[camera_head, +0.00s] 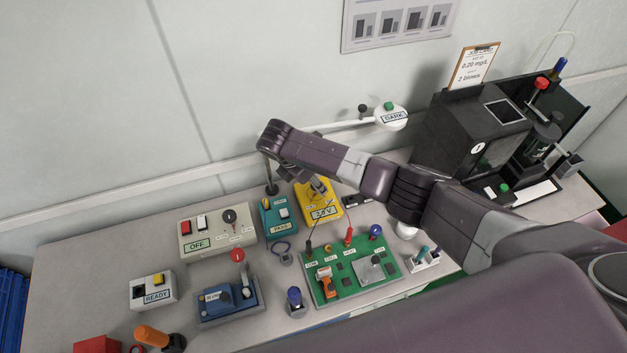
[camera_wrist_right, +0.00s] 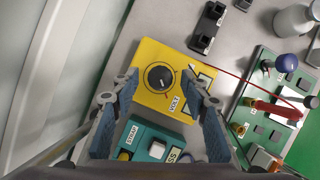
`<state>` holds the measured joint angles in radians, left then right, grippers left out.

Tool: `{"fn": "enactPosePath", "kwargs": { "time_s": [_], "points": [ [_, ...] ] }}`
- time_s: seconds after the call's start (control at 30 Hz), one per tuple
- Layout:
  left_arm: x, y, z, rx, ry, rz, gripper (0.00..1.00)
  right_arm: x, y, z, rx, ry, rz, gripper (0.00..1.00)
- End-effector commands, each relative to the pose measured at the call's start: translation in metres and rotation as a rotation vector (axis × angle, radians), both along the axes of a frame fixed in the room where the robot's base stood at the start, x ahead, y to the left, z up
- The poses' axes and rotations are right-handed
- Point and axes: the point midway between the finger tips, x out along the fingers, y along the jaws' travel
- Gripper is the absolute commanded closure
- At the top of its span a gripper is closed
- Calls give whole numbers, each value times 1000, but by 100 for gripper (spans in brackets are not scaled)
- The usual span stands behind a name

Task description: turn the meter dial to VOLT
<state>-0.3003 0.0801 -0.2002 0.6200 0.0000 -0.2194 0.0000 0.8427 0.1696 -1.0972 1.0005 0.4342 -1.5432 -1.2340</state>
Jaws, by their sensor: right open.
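The yellow meter (camera_head: 326,211) stands on the bench under my right arm, and it also shows in the right wrist view (camera_wrist_right: 148,56). Its round black dial (camera_wrist_right: 160,78) faces the wrist camera, with a white VOLT label (camera_wrist_right: 174,104) beside it. A small pale mark shows on the dial, but I cannot tell exactly where it points. My right gripper (camera_wrist_right: 162,82) is open, with its fingers on either side of the dial and apart from it in that view. The arm partly hides the meter in the head view. My left gripper is not in view.
A teal box (camera_head: 278,216) stands close left of the meter. A green circuit board (camera_head: 350,283) with upright probes lies in front. A grey OFF box (camera_head: 217,233), a blue tester (camera_head: 227,302) and a dark instrument (camera_head: 460,135) stand around. A red lead crosses near the meter.

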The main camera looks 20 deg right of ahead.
Motion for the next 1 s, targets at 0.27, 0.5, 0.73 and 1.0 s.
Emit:
{"fn": "enactPosePath", "kwargs": {
  "time_s": [0.27,0.5,0.73,1.0],
  "points": [
    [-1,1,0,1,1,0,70,-3,10,26,2,-3,2,59],
    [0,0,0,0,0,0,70,-11,29,74,2,-3,2,59],
    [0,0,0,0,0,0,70,-17,40,104,1,-2,1,59],
    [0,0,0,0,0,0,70,-18,42,111,0,0,0,59]
  ]
}}
